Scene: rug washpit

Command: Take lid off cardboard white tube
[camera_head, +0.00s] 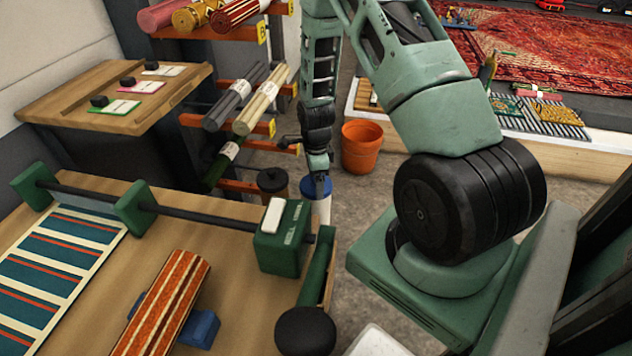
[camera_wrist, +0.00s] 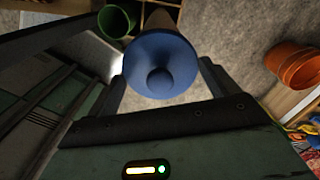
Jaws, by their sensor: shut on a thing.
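The white tube (camera_head: 323,211) stands on the floor beyond the near table's right corner, its lower part hidden by the table. Its round blue lid (camera_head: 309,187) with a knob shows at its top. In the wrist view the blue lid (camera_wrist: 160,52) faces the camera between my two fingers. My gripper (camera_head: 319,172) reaches down over the lid from above and is shut on it. It also shows in the wrist view (camera_wrist: 161,82). I cannot tell whether the lid is seated on the tube or slightly raised.
A brown tube with a dark lid (camera_head: 272,184) stands close left of the white tube. An orange bucket (camera_head: 361,146) is to the right. A rack of rolled rugs (camera_head: 240,98) rises behind. The near table (camera_head: 75,320) carries a green-ended roller (camera_head: 282,238). Floor right of the tube is open.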

